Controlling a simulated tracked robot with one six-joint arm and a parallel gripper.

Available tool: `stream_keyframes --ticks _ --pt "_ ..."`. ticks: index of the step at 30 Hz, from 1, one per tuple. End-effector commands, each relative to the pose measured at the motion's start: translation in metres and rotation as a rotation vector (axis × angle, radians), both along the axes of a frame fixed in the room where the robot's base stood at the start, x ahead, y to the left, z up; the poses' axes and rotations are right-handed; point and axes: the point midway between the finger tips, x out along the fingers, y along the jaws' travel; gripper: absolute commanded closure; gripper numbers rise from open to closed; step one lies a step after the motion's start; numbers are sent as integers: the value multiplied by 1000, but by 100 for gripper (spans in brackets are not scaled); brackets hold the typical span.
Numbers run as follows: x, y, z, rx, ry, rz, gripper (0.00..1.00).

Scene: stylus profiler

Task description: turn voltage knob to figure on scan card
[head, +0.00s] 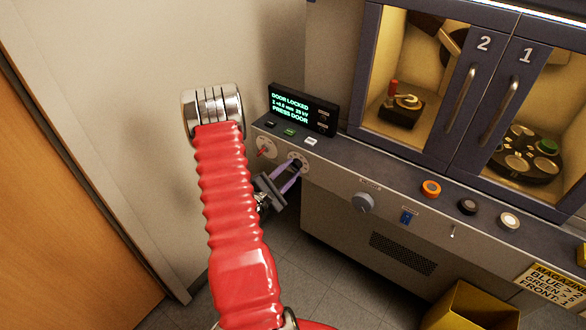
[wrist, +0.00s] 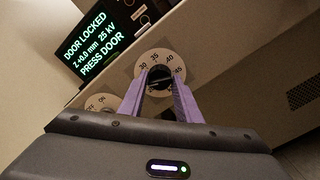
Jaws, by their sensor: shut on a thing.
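The voltage knob (wrist: 160,76) is a dark knob on a round white dial (wrist: 144,64), with 30, 35, 40 and 45 readable around it. In the head view the dial (head: 304,157) is on the sloping front panel, partly hidden by my gripper. My gripper (head: 291,172) has its two purple fingers on either side of the knob, shut on it; its fingertips show in the wrist view (wrist: 158,87). The knob's pointer is hard to make out. The display (head: 302,108) reads DOOR LOCKED, z +0.0 mm, what looks like 25 kV, and PRESS DOOR. I see no voltage figure on a card.
An ON/OFF dial with a red lever (head: 265,150) sits left of the knob. A grey knob (head: 363,203), a blue switch (head: 406,217) and an orange button (head: 431,188) are to the right. Two numbered doors stand behind.

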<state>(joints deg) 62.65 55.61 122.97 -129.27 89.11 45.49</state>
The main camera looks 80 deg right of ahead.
Motion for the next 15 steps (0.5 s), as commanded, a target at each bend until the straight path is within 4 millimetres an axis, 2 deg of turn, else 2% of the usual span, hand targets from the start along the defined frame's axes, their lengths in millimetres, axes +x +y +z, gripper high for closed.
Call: stream_keyframes --ticks 15 --pt "0 1 0 -140 -326 1 96"
